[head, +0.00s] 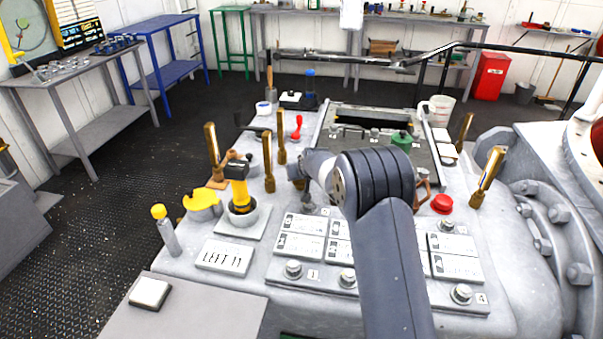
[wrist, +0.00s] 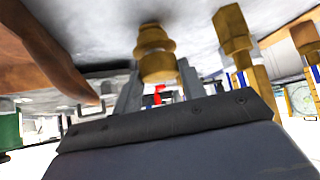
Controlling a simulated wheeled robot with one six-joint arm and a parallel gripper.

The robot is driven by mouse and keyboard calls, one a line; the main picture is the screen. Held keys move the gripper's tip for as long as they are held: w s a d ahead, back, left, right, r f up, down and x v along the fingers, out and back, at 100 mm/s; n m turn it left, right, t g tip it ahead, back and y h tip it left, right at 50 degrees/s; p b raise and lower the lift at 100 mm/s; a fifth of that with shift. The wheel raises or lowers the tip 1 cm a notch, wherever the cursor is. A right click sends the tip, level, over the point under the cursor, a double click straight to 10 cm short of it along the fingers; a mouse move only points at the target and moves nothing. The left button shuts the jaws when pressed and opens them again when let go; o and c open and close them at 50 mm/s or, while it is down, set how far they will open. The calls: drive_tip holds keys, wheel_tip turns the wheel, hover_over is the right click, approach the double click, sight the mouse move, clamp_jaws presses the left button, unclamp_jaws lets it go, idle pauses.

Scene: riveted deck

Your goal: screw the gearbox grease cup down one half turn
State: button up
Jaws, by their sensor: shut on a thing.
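A stepped brass fitting (wrist: 155,52), which looks like the grease cup, meets the pale deck in the wrist view, where the picture is turned over. My gripper (wrist: 160,86) has one grey finger on each side of its free end and is shut on it. The exact contact is partly hidden by the dark plate of my gripper. In the head view my arm covers the cup and most of my gripper, and I cannot make out the cup there.
Brass levers (head: 268,160) stand left of my wrist, one more (head: 487,175) at right. A yellow-and-black handle (head: 240,190), a red-handled part (head: 297,127), a red button (head: 442,203) and a green knob (head: 402,140) crowd the deck. A brown part (wrist: 50,50) is close in the wrist view.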

drive_tip(key=shift+r, duration=0.1)
drive_tip(key=o, duration=1)
drive_tip(key=v, duration=1)
drive_tip(key=shift+s+r, duration=0.25)
drive_tip(key=shift+s, duration=0.05)
drive_tip(key=x, duration=1.1)
drive_tip(key=shift+d, duration=0.1)
